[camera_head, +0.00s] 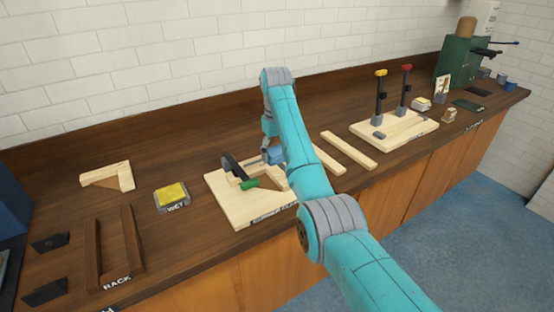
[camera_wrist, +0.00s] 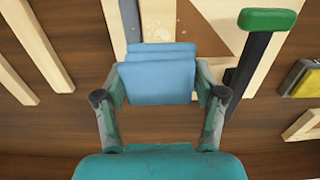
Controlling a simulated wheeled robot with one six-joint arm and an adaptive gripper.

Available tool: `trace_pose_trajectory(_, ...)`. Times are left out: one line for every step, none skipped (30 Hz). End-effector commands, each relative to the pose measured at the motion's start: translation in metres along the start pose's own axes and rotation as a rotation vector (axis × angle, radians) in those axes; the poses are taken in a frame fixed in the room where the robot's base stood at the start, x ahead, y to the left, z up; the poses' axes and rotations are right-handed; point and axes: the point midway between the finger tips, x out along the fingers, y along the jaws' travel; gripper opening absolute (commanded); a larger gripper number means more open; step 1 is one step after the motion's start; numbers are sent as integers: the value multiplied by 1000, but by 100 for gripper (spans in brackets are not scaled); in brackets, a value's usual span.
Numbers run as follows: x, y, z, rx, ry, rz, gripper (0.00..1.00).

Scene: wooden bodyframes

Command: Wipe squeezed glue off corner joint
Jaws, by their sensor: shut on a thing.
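My gripper (camera_head: 270,143) is over the light wooden board (camera_head: 228,212) in the head view. In the wrist view my gripper (camera_wrist: 160,82) is shut on a folded blue cloth (camera_wrist: 158,60). The cloth (camera_head: 277,156) hangs over or beside the frame's corner joint. The joint's pale wood rails (camera_wrist: 205,12) and brown triangular piece (camera_wrist: 208,38) lie just beyond the cloth in the wrist view. Small whitish specks, perhaps glue, show on the wood. A black clamp bar with a green handle (camera_wrist: 267,20) stands beside it. Whether the cloth touches the wood cannot be told.
A tray marked WET with a yellow sponge (camera_head: 172,194) stands left of the board. A dark wooden rack (camera_head: 130,240) and a finished-looking corner piece (camera_head: 107,177) are further left. Loose strips (camera_head: 348,149) and a board with two upright clamps (camera_head: 418,124) lie to the right.

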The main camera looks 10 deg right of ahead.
Motion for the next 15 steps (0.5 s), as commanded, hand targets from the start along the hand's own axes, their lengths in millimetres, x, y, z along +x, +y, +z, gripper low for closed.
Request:
trace_pose_trajectory(-6, 0, -1, 0, 1, 0, 37)
trace_pose_trajectory(-9, 0, -2, 0, 1, 0, 37)
trace_pose_trajectory(-12, 0, -3, 0, 1, 0, 37)
trace_pose_trajectory(-15, 0, -4, 0, 1, 0, 37)
trace_pose_trajectory(-18, 0, -4, 0, 1, 0, 37)
trace_pose_trajectory(-22, 0, -6, 0, 1, 0, 37)
trace_pose_trajectory(-24, 0, -6, 0, 1, 0, 37)
trace_pose_trajectory(-26, 0, -7, 1, 1, 0, 37)
trace_pose_trajectory(-28, 0, -8, 1, 0, 0, 37)
trace_pose_trajectory(-29, 0, -8, 1, 0, 0, 37)
trace_pose_trajectory(-30, -1, -8, 1, 0, 0, 37)
trace_pose_trajectory(-32, -1, -9, 1, 0, 0, 37)
trace_pose_trajectory(-32, -1, -9, 1, 0, 0, 37)
trace_pose_trajectory(-32, -1, -9, 1, 0, 0, 37)
trace_pose_trajectory(-32, -1, -9, 1, 0, 0, 37)
